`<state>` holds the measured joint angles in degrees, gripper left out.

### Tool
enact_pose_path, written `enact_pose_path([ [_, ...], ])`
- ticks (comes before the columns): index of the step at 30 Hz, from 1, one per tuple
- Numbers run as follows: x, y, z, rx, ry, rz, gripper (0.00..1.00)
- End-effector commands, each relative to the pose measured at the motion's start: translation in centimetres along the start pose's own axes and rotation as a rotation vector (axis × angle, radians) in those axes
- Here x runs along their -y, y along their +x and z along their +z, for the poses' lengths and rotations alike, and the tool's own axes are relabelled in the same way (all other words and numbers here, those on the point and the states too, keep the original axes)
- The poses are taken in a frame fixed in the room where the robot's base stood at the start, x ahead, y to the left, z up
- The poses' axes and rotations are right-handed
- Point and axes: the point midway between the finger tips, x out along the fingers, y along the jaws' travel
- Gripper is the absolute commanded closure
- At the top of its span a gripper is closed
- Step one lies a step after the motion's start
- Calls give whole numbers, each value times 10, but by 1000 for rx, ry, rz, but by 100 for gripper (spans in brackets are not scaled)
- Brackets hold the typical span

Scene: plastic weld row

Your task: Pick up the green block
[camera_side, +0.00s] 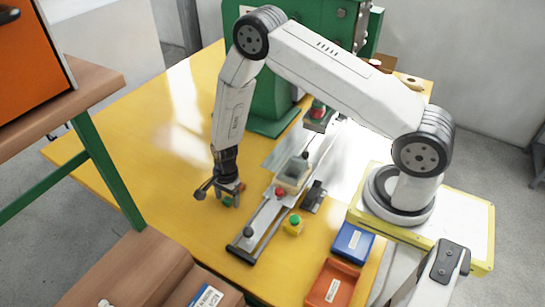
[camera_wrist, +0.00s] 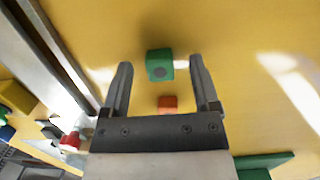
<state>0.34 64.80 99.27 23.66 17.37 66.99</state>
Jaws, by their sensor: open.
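The green block (camera_wrist: 159,65) lies on the yellow table in the wrist view, with a dark round mark on its top. It shows between the tips of my gripper (camera_wrist: 161,68), with a gap on each side. My gripper is open and empty. In the side view my gripper (camera_side: 227,187) points down low over the table, and the green block (camera_side: 228,201) is partly hidden at its fingers. I cannot tell the exact height of the fingertips over the block.
An orange-red block (camera_wrist: 167,104) lies between the fingers, nearer the palm. A metal rail fixture (camera_side: 262,222) with knobs stands just right of my gripper. Beyond it are a yellow block (camera_side: 293,226), a blue tray (camera_side: 366,235) and an orange tray (camera_side: 318,299). The table's left is clear.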

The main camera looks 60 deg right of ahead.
Motion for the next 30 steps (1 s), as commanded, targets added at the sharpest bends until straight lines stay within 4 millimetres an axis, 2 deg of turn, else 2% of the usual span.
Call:
enact_pose_path([
  [13, 0, 0, 0, 0, 0, 0, 22],
  [14, 0, 0, 0, 0, 0, 0, 25],
  [15, 0, 0, 0, 0, 0, 0, 38],
  [21, 0, 0, 0, 0, 0, 0, 100],
  [30, 0, 0, 0, 0, 0, 0, 100],
])
